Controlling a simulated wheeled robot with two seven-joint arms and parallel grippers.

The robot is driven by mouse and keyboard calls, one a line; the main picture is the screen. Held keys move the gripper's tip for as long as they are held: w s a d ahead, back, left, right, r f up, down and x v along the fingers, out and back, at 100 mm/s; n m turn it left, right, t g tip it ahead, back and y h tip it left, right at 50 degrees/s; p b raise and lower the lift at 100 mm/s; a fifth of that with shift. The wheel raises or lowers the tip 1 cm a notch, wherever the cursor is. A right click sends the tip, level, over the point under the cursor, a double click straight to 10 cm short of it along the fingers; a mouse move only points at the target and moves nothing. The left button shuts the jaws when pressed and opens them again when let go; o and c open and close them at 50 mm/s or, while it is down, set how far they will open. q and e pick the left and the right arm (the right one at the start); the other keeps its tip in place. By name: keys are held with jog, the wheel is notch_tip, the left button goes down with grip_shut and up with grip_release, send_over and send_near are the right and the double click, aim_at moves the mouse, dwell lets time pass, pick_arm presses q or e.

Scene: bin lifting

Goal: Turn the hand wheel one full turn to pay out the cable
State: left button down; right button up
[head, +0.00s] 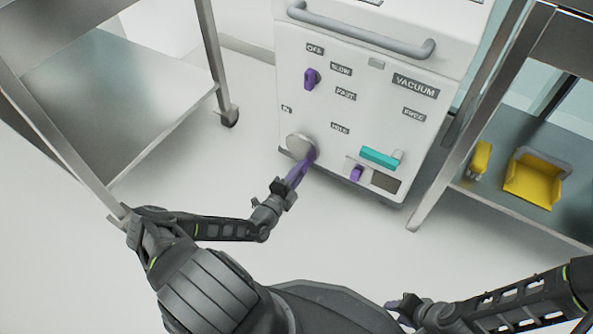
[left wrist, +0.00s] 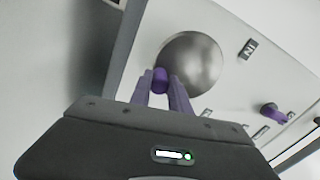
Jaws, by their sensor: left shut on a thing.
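The hand wheel (head: 298,145) is a round grey metal disc low on the left of the white machine's front. It also shows in the left wrist view (left wrist: 200,58), with its small purple crank knob (left wrist: 161,78) at the rim. My left gripper (head: 303,166) has purple fingers and reaches the wheel's lower right edge. In the left wrist view its fingers (left wrist: 163,88) are shut on the knob, one on each side. In the head view the fingers mostly hide the knob. My right gripper (head: 400,302) is low at the right, away from the machine; its opening is unclear.
The white machine (head: 370,120) carries a grey bar handle (head: 360,35), a purple selector knob (head: 311,78), a teal lever (head: 380,158) and a small purple knob (head: 357,174). Floor between is clear.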

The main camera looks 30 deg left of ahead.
pick_arm(q)
jog(key=shift+d+r+n, duration=0.1)
jog(key=shift+d+n, duration=0.05)
jog(key=shift+n, duration=0.35)
jog(key=c, duration=1.2)
grip_release()
jog(key=s+p, duration=0.2)
jog(key=s, duration=0.5)
jog(key=shift+s+d, duration=0.15)
jog(key=shift+s, duration=0.25)
